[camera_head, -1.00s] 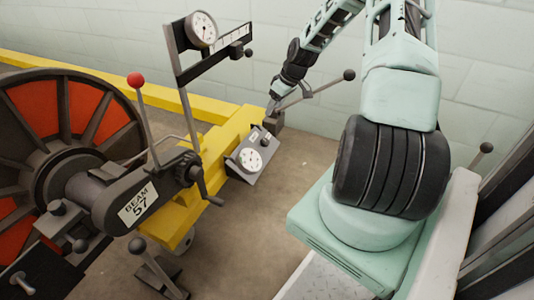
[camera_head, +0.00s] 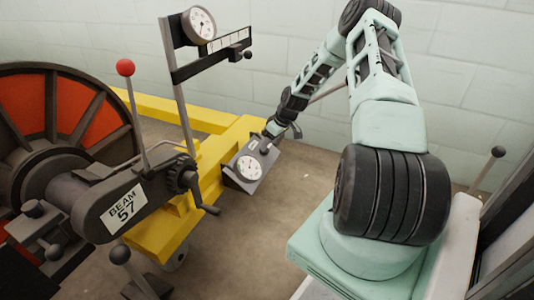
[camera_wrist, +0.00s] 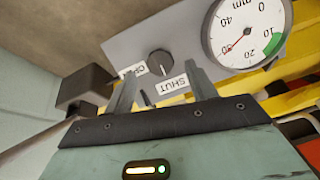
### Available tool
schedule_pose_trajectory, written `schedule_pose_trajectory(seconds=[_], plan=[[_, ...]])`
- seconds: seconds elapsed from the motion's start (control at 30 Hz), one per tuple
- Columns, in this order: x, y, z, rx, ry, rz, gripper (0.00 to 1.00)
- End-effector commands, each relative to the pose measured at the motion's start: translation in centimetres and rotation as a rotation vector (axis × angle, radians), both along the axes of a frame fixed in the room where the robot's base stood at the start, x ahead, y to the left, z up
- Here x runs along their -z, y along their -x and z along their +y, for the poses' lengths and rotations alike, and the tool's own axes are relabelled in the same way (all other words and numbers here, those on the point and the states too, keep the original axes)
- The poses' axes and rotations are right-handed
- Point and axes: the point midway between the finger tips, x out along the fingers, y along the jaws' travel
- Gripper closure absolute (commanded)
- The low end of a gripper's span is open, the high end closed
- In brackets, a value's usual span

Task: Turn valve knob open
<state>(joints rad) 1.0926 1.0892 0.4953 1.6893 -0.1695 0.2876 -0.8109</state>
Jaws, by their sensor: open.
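The valve knob (camera_wrist: 160,62) is a small dark round knob on a grey sloped panel (camera_wrist: 135,45). A partly covered label (camera_wrist: 133,71) and a SHUT label (camera_wrist: 171,87) sit beside it. My gripper (camera_wrist: 162,90) is open, its two fingers apart on either side of the knob in the picture. I cannot tell whether they touch it or the panel. The gauge (camera_wrist: 247,32) on the panel has its red needle near 30, outside the green band.
A dark block (camera_wrist: 85,88) on a rod stands close left of my fingers in the wrist view. The yellow frame (camera_head: 160,232), a BEAM 57 housing (camera_head: 120,208) and a red-knobbed lever (camera_head: 125,68) stand left of the panel. Floor right of the panel is clear.

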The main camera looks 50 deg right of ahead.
Motion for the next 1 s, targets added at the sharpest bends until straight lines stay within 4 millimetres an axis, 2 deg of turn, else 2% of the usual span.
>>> schedule_pose_trajectory(seconds=[0.03, 0.2, 0.6, 0.63, 0.77, 0.8, 1.0], plan=[[1.2, -0.3, 0.2, -0.001, 0.000, 0.001, 0.44], [2.7, -1.0, 0.4, -0.001, 0.000, 0.000, 0.44], [3.1, -1.3, 0.5, 0.000, 0.000, 0.000, 0.44], [3.1, -1.3, 0.5, 0.000, 0.000, 0.000, 0.49], [3.1, -1.2, 0.5, 0.000, 0.000, 0.000, 0.85], [3.1, -1.2, 0.5, 0.000, 0.000, 0.000, 0.88], [3.0, -1.2, 0.5, 0.006, -0.004, 0.001, 0.88]])
